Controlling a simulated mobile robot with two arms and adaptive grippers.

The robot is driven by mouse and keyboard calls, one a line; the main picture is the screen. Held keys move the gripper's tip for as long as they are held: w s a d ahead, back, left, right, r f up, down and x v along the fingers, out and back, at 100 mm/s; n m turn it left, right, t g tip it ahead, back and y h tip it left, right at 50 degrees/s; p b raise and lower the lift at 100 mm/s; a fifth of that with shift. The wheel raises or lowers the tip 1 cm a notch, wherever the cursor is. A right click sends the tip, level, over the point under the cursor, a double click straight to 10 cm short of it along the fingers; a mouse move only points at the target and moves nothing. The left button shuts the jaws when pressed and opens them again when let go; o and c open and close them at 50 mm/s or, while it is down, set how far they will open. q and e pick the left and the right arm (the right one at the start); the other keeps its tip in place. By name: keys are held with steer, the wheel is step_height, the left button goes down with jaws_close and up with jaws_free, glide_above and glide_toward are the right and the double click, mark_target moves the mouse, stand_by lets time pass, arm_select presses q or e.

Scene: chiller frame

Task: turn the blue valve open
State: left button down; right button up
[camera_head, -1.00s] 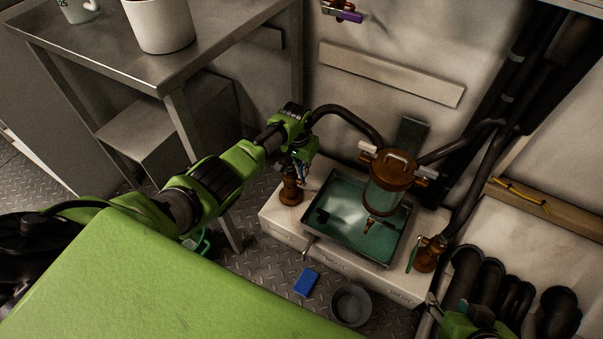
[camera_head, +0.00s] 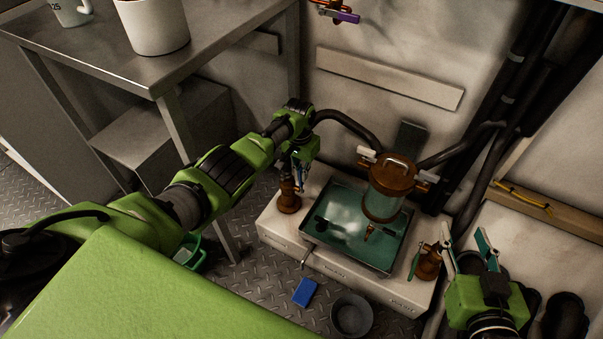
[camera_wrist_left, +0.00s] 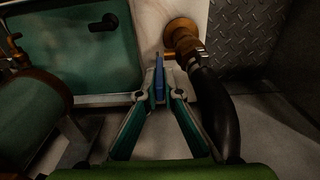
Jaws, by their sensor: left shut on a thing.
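The blue valve handle (camera_wrist_left: 159,78) is a thin blue lever in the left wrist view, beside a brass valve body (camera_wrist_left: 183,38) with a black hose. The brass body also shows in the head view (camera_head: 289,196), at the left end of the white base. My left gripper (camera_wrist_left: 161,94) is shut on the blue handle, with one finger on each side. In the head view my left gripper (camera_head: 299,172) points down over the brass valve and largely hides the handle. My right gripper (camera_head: 466,241) is open and empty at the lower right.
A metal tray (camera_head: 345,262) with greenish liquid sits on the white base, with a brass-topped glass vessel (camera_head: 388,195) above it. A green-handled valve (camera_head: 428,263) stands near my right gripper. A blue block (camera_head: 305,292) and grey bowl (camera_head: 351,315) lie on the floor.

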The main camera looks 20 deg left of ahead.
arm_select(q)
steer(key=c, duration=2.2)
jaws_free()
steer(key=shift+r, duration=0.1)
steer(key=r, duration=1.1)
steer(key=shift+s+r, duration=0.3)
steer(key=shift+r, duration=0.1)
